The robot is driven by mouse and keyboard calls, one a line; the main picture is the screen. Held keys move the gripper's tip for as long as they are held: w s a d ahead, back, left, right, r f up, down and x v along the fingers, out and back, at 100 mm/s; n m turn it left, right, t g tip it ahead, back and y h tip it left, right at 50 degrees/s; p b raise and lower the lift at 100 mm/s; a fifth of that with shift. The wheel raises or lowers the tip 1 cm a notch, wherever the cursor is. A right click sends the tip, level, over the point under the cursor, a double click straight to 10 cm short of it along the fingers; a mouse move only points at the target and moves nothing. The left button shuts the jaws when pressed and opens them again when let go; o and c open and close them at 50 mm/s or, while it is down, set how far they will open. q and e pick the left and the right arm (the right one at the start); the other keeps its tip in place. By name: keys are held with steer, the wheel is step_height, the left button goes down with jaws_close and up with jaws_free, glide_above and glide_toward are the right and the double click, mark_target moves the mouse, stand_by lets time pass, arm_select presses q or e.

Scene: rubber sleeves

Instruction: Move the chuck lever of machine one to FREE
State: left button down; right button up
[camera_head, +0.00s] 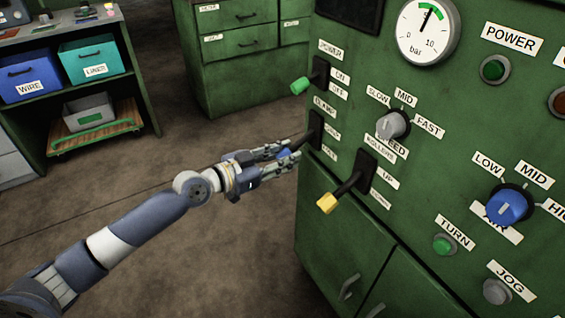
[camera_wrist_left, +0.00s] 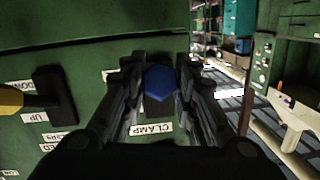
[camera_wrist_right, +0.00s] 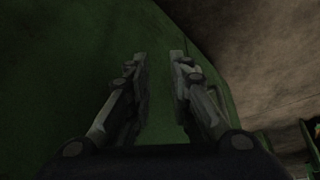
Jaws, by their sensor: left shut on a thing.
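The chuck lever has a dark arm and a blue knob (camera_head: 284,154) and comes out of a dark slot plate (camera_head: 316,130) on the green machine panel. Labels reading CLAMP and, lower, apparently FREE stand beside the plate. My left gripper (camera_head: 287,153) reaches in from the left and is shut on the blue knob. In the left wrist view the blue knob (camera_wrist_left: 160,84) sits between the two fingers, with the CLAMP label (camera_wrist_left: 152,129) close by. I cannot tell the lever's exact setting. My right gripper (camera_wrist_right: 160,58) shows only in its wrist view, open and empty before a green surface.
A lever with a green knob (camera_head: 300,86) is above the chuck lever; one with a yellow knob (camera_head: 327,203) is below right. Dials and buttons fill the panel's right. A shelf with bins (camera_head: 88,58) stands far left. Floor (camera_head: 200,260) below my left arm is clear.

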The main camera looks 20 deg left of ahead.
arm_select(q)
steer(key=shift+w+r+t+b, duration=0.1)
steer(key=shift+t+b, duration=0.2)
steer(key=shift+b, duration=0.35)
arm_select(e)
steer(key=shift+t, duration=0.3)
steer(key=shift+s+r, duration=0.15)
steer(key=shift+r, duration=0.9)
steer(key=shift+s+r, duration=0.1)
steer(key=shift+r, duration=0.9)
arm_select(q)
steer(key=c, duration=1.2)
jaws_free()
steer(key=shift+c, duration=0.2)
steer(key=shift+f, duration=0.2)
steer(key=v, duration=1.2)
